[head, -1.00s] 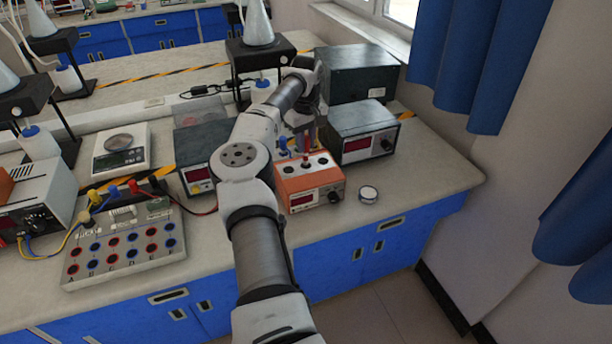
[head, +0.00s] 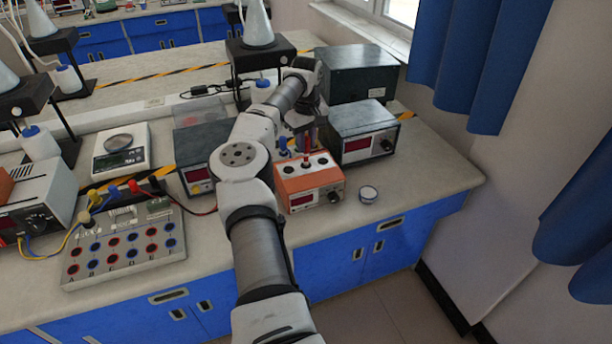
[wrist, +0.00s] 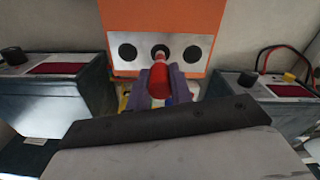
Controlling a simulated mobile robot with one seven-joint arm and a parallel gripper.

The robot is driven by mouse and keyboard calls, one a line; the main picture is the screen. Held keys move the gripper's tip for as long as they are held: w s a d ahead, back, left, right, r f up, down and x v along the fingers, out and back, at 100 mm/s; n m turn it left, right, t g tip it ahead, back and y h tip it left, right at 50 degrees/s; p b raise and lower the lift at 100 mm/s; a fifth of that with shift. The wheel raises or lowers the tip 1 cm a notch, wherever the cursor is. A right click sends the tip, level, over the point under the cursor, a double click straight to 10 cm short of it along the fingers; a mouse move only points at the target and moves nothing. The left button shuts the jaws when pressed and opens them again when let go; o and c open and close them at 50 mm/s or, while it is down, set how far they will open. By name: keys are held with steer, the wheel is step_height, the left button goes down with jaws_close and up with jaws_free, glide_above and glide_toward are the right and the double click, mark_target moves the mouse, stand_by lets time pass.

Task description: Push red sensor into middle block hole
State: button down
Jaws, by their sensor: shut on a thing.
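The red sensor (wrist: 160,64) is held between the purple fingers of my gripper (wrist: 158,84). Its tip is at the middle hole of the orange block (wrist: 216,18), overlapping the hole's lower part. I cannot tell how far in it is. The dark left and right holes beside it are uncovered. In the head view the red sensor (head: 307,154) stands roughly upright over the orange block (head: 314,194), between its two outer holes. My gripper (head: 305,138) is just above and behind it, partly hidden by my arm.
Dark instrument boxes stand close on both sides of the orange block: one at right (head: 366,146), one at left (head: 198,178). A plug board (head: 124,268) with wires is at left. The bench's right end is clear.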

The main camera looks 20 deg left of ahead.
mark_target(306, 154)
steer(key=shift+f+b, duration=0.4)
steer(key=shift+f, duration=1.85)
stand_by(1.0)
steer(key=c, duration=1.2)
jaws_free()
steer(key=shift+o, duration=0.5)
steer(key=o, duration=0.3)
steer(key=shift+o, duration=0.2)
steer(key=shift+r, duration=0.15)
steer(key=shift+r+p, duration=0.4)
steer(key=shift+r, duration=2.75)
